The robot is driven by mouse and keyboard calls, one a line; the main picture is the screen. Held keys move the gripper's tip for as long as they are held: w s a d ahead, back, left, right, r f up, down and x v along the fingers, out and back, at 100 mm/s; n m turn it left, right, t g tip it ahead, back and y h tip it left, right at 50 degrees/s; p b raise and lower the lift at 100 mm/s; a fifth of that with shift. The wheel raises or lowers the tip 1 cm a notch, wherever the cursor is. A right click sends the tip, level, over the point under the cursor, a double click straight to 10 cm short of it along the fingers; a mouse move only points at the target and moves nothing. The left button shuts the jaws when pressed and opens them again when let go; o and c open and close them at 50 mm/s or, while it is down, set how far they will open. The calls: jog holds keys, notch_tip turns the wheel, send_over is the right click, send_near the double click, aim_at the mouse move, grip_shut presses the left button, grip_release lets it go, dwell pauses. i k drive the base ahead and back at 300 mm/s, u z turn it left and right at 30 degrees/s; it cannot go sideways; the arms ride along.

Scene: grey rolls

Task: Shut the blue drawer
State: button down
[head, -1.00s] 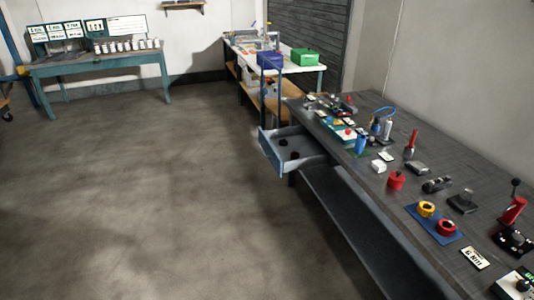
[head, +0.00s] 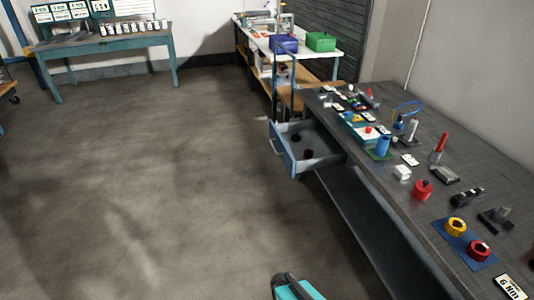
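The blue drawer (head: 283,149) juts out from the left side of the dark workbench, under its top. It stands open, with its blue front and pull handle facing left. Its grey inside is visible and holds small dark round items (head: 307,154).
The dark workbench (head: 435,135) carries many small items, among them a red pot (head: 422,190) and a blue cylinder (head: 382,145). A lower shelf (head: 365,215) runs under it. A teal and black object (head: 292,288) shows at the bottom edge. The floor to the left is clear.

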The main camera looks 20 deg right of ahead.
aim_at(328, 152)
jog(key=u, duration=0.7)
jog(key=i, duration=0.85)
jog(key=u, duration=0.5)
